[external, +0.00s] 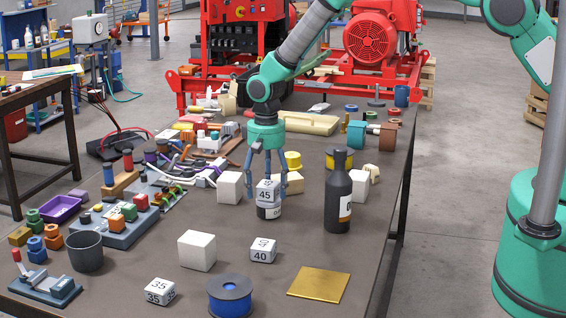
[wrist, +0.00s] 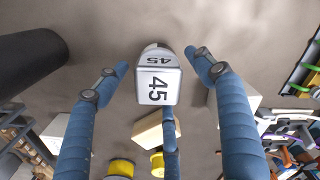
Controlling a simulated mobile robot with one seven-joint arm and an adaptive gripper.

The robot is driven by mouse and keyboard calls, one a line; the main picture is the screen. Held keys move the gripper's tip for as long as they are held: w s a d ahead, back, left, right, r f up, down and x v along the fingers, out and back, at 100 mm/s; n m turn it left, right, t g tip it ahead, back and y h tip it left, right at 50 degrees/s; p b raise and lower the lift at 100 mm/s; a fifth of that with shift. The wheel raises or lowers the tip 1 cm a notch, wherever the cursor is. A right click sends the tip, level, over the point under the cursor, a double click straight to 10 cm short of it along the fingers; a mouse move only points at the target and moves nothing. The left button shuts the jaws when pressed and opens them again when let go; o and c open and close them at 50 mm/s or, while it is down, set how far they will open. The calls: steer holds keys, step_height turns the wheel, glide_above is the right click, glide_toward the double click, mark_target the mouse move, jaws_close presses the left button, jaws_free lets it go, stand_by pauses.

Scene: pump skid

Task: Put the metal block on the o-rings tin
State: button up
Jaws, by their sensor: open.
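The metal block (external: 268,189), a pale cube marked 45, appears to sit on top of a small round tin (external: 268,212) with a white and dark side. I take this for the o-rings tin, but its label is too small to read. My gripper (external: 266,198) points down over them with its fingers open around the block. In the wrist view, the block (wrist: 157,87) lies between the spread blue fingers, with clear gaps at left and right. The third finger is close below it, and I cannot tell if it touches. The block hides most of the tin there.
A dark bottle (external: 338,200) stands close to the right. White cubes marked 40 (external: 263,250) and 35 (external: 160,292), a plain white cube (external: 197,250) and a blue spool (external: 230,297) are in front. A white box (external: 230,187) stands at left. Bare table lies around the tin's front.

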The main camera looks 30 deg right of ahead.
mark_target(267, 184)
steer(key=shift+r, duration=0.15)
step_height(267, 184, up, 12)
stand_by(0.6)
stand_by(0.5)
